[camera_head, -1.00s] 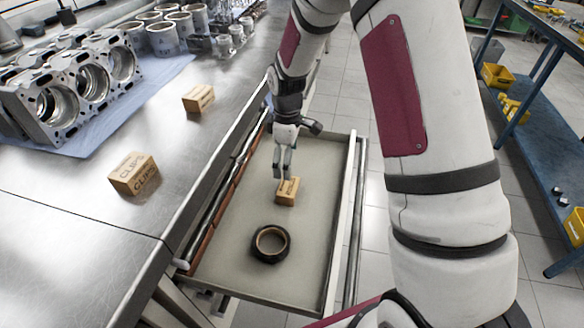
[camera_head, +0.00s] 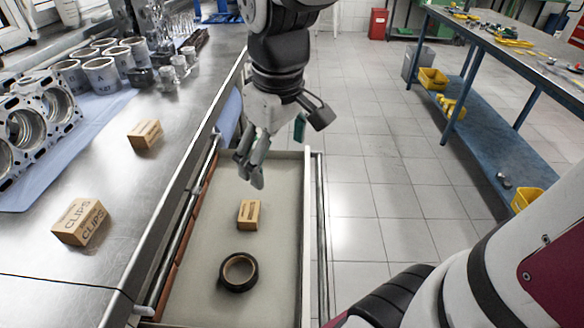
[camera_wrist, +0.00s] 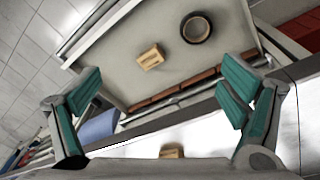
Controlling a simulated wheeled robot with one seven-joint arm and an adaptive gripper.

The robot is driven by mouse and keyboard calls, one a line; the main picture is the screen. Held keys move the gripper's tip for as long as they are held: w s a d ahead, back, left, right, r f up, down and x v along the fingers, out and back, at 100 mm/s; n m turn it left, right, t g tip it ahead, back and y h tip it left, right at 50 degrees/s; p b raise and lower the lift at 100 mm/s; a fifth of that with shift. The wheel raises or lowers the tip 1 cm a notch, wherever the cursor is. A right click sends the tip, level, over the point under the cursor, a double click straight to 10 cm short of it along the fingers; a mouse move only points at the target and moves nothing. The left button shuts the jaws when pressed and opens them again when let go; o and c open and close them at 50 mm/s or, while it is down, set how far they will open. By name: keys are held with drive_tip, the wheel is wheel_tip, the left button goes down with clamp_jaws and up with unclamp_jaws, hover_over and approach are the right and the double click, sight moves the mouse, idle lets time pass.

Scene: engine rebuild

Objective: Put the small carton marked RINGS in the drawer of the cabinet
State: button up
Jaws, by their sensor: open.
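The open drawer (camera_head: 205,282) of the cabinet holds a small carton (camera_head: 249,214) and a black tape roll. The carton lies on the drawer floor; its print is too small to read here. It also shows in the wrist view (camera_wrist: 151,57). My gripper (camera_head: 252,170) is above the drawer, open and empty, apart from the carton. In the wrist view its fingers (camera_wrist: 165,95) are spread wide with nothing between them.
The tape roll (camera_head: 238,271) lies in the drawer in front of the carton. A carton marked CLIPS (camera_head: 79,222) and another carton (camera_head: 145,135) stand on the steel bench (camera_head: 120,185). An engine block (camera_head: 40,125) sits at the left. Floor right of the drawer is clear.

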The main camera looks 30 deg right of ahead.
drive_tip(key=s+r+m+t, duration=0.1)
drive_tip(key=s+m, duration=0.3)
drive_tip(key=s, duration=1)
drive_tip(key=shift+s+a+r, duration=0.15)
drive_tip(key=shift+a+r, duration=0.15)
drive_tip(key=shift+r, duration=0.05)
